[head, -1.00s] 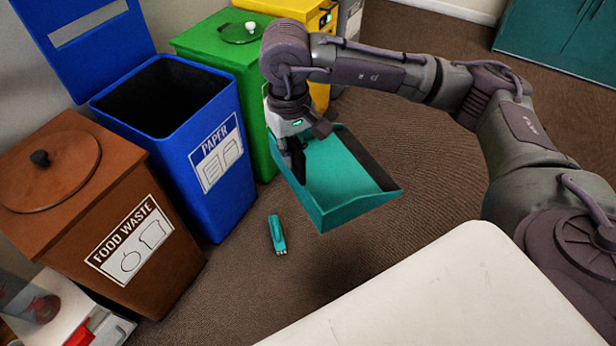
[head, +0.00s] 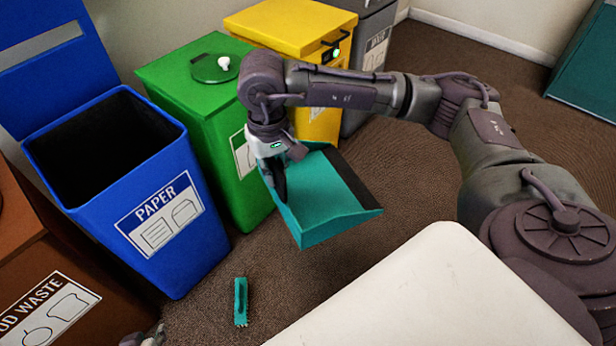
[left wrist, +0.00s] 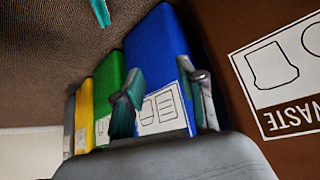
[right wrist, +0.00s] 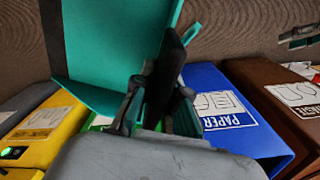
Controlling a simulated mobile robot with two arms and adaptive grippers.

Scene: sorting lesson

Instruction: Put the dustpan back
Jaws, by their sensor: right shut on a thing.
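The teal dustpan (head: 325,205) has a dark front lip and hangs above the floor, in front of the green bin. My right gripper (head: 279,180) is shut on it at its left end. In the right wrist view, the dustpan (right wrist: 95,45) fills the upper left, and a dark part of it shows between the fingers (right wrist: 157,105). My left gripper (left wrist: 165,100) is open and empty in its wrist view, its fingers apart with the blue bin beyond. Only a bit of my left gripper (head: 145,337) shows at the bottom of the head view.
A teal brush (head: 241,302) lies on the floor. Brown food waste (head: 45,300), blue paper (head: 165,215), green (head: 225,120), yellow (head: 290,30) and grey (head: 372,50) bins stand in a row. A white surface (head: 440,295) is at front; a teal cabinet (head: 588,75) is at right.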

